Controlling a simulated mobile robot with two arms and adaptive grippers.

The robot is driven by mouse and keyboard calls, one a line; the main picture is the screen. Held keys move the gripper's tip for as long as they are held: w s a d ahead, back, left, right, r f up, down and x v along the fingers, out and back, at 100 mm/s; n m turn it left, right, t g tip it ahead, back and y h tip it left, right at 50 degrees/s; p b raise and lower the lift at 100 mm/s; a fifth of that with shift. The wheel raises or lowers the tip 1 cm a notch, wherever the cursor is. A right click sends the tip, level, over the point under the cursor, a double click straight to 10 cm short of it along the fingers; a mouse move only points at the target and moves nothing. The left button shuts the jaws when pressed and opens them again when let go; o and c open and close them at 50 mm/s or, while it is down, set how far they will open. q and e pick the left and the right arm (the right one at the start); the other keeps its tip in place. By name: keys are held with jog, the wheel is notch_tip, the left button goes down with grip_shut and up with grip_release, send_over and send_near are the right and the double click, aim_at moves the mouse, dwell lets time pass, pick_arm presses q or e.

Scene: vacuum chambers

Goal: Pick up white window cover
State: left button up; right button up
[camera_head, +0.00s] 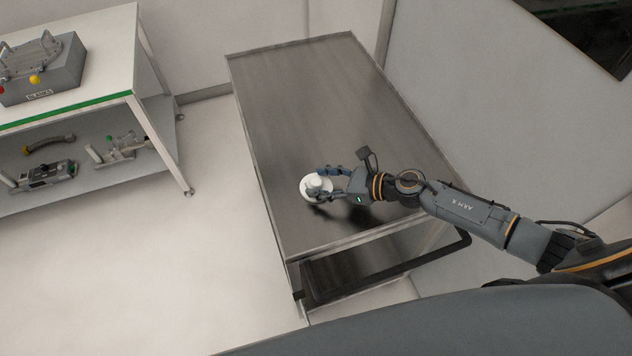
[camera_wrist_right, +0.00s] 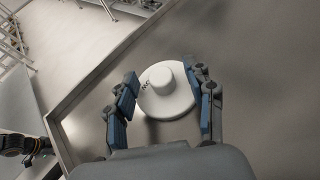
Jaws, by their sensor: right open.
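The white window cover (camera_head: 307,187) is a round white disc with a raised knob in its middle. It lies on the metal top of the cart, near the cart's left edge. It also shows in the right wrist view (camera_wrist_right: 164,91). My right gripper (camera_head: 325,183) is open at the cover, with its fingers on either side of the knob in the head view. In the right wrist view the fingers (camera_wrist_right: 166,100) stand left and right of the cover, and I cannot tell whether they touch it. My left gripper is not in the head view.
The metal cart (camera_head: 310,95) has a low rim and a dark handle (camera_head: 390,272) at its near end. Most of its top is clear. A white shelf table (camera_head: 105,65) at the left carries a grey box (camera_head: 45,78) and holds tools below. A wall stands right of the cart.

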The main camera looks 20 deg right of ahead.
grip_shut()
jog(key=shift+r, duration=0.1)
dwell(0.3)
